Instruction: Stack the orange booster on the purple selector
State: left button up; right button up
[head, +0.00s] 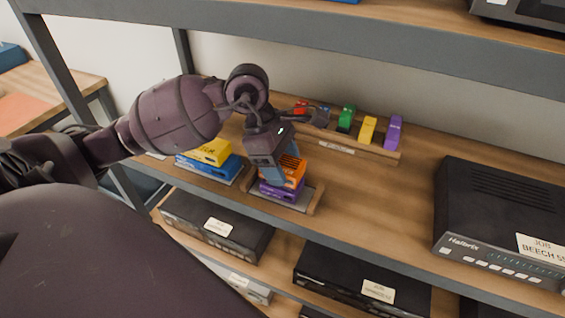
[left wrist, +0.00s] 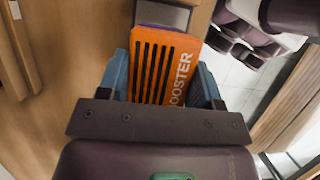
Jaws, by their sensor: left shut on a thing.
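The orange booster (head: 293,171) is a flat slotted box with white lettering. My left gripper (head: 283,170) is shut on it, and in the left wrist view the booster (left wrist: 163,66) sits between the blue fingers (left wrist: 164,80). The purple selector (head: 283,190) lies directly below the booster on a small grey tray with wooden ends (head: 313,199). The booster looks level and at the selector's top; I cannot tell if they fully touch. In the left wrist view the booster hides nearly all of the selector.
A yellow box (head: 211,151) rests on blue ones (head: 212,167) left of the gripper. A wooden rack (head: 340,146) with several coloured pieces stands behind. A black hifi unit (head: 500,220) is at right. The shelf between is clear; an upper shelf (head: 300,35) hangs above.

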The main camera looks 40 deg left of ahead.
pick_arm(q)
jog(key=shift+f+b, duration=0.45)
jog(key=shift+f, duration=0.1)
pick_arm(e)
jog(key=shift+s+f, duration=0.2)
jog(key=shift+f, duration=0.4)
dwell(0.4)
pick_arm(q)
jog(key=o, duration=1.1)
jog(key=shift+c, duration=0.2)
jog(key=v, duration=0.4)
jog(key=shift+a+p, duration=0.1)
jog(key=shift+p, duration=0.2)
jog(key=v, duration=0.5)
jog(key=shift+a+r, duration=0.1)
jog(key=shift+r, duration=0.1)
jog(key=shift+s+a+r, duration=0.1)
jog(key=shift+a+r, duration=0.1)
jog(key=shift+r, duration=0.4)
pick_arm(e)
jog(key=shift+w+r, duration=0.2)
jog(key=shift+r, duration=0.55)
